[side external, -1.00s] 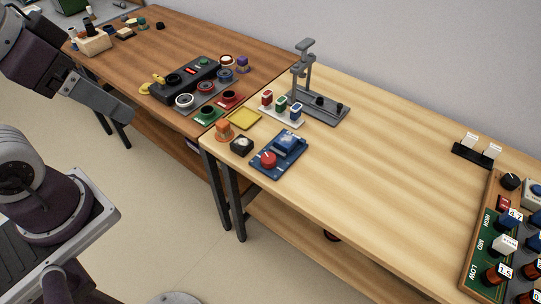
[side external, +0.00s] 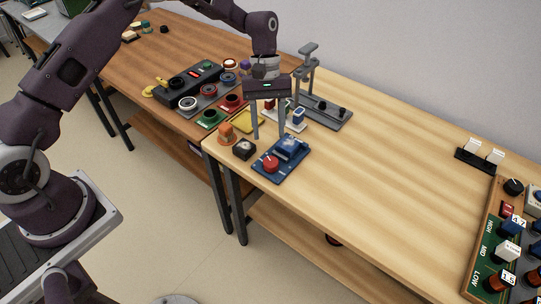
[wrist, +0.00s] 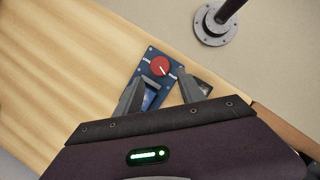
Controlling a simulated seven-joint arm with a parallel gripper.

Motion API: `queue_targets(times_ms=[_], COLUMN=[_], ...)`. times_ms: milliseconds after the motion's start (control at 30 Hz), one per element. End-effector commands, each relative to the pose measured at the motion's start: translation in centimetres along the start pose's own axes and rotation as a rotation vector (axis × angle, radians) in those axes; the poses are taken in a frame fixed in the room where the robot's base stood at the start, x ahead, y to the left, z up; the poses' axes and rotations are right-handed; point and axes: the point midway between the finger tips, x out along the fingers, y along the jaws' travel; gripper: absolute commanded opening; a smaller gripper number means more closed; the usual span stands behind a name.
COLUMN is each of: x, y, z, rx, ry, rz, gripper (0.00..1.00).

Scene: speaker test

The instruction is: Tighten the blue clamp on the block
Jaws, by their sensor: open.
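A blue plate with a red round knob and a raised blue part, which looks like the blue clamp (side external: 300,161), lies near the front edge of the light wood table. Its red knob (side external: 271,164) also shows in the wrist view (wrist: 160,66), a little beyond my fingertips. My gripper (side external: 269,132) is open, fingers down, above the table just behind the clamp. In the wrist view, the raised blue part (wrist: 149,96) shows between the fingers of my gripper (wrist: 160,84), partly hidden by the left finger. I cannot tell whether anything touches.
An orange knob (side external: 225,133) and a black box (side external: 244,150) stand left of the clamp. A yellow tray (side external: 250,122) and a grey stand (side external: 307,75) are behind. A switch panel (side external: 500,245) is far right. The table's middle right is clear.

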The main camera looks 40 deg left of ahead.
Motion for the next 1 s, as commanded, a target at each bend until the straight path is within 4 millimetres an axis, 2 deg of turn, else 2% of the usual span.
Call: queue_targets(times_ms=[100, 400, 533, 767, 1000], x=[1.9, 7.2, 8.3, 8.5, 8.4], y=[0.2, 0.1, 0.1, 0.1, 0.1], z=[-0.5, -0.3, -0.3, -0.3, -0.3], rx=[-0.027, -0.027, -0.026, -0.026, -0.025], ry=[-0.024, -0.026, -0.024, -0.022, -0.022], rz=[-0.002, -0.003, -0.003, -0.002, -0.002], gripper=[0.46, 0.46, 0.46, 0.46, 0.01])
